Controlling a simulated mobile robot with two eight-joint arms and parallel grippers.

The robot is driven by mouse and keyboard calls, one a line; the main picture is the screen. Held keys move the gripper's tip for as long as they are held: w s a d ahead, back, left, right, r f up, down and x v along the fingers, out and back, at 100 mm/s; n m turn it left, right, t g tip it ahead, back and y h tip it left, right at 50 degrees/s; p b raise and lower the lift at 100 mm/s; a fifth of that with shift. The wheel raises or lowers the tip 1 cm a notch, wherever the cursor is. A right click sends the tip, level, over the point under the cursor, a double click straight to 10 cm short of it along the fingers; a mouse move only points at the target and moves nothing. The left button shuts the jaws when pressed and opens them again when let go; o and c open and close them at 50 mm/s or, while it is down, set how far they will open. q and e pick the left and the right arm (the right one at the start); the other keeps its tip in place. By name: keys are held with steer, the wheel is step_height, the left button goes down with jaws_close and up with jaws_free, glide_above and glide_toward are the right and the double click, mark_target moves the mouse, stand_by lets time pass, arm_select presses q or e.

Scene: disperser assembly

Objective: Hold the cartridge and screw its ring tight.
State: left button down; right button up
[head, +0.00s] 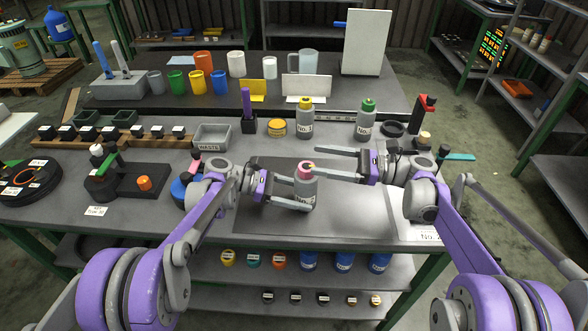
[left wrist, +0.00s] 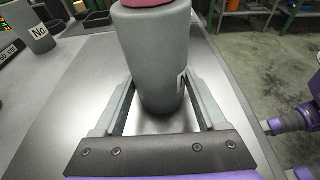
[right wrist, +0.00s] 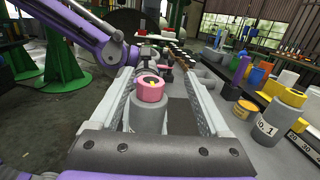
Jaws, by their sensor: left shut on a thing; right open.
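The cartridge (head: 304,192) is a grey cylinder with a white label and a pink ring (head: 304,170) on top. It stands upright over the dark mat. My left gripper (head: 306,197) is shut on its body, with one finger on each side in the left wrist view (left wrist: 155,65). My right gripper (head: 314,160) is open at ring height, coming from the right. In the right wrist view the pink ring (right wrist: 150,88) shows between its open fingers, with gaps at both sides. A small yellow part shows in the ring's top. I cannot tell whether the cartridge's base touches the mat.
Bottle No. 1 with a yellow cap (head: 305,122) and a green-capped bottle (head: 366,122) stand behind. A yellow tin (head: 277,128) and a waste tray (head: 212,136) are at the back left. The mat's front (head: 330,222) is clear.

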mark_target(298, 170)
steer(key=d+f+n+g, duration=0.2)
steer(key=d+g, duration=0.2)
steer(key=shift+h, duration=0.3)
steer(key=a, duration=0.7)
steer(key=s+a, duration=0.1)
steer(key=a, duration=0.3)
steer(key=shift+a+f, duration=0.15)
steer(key=shift+f, duration=0.1)
jaws_close()
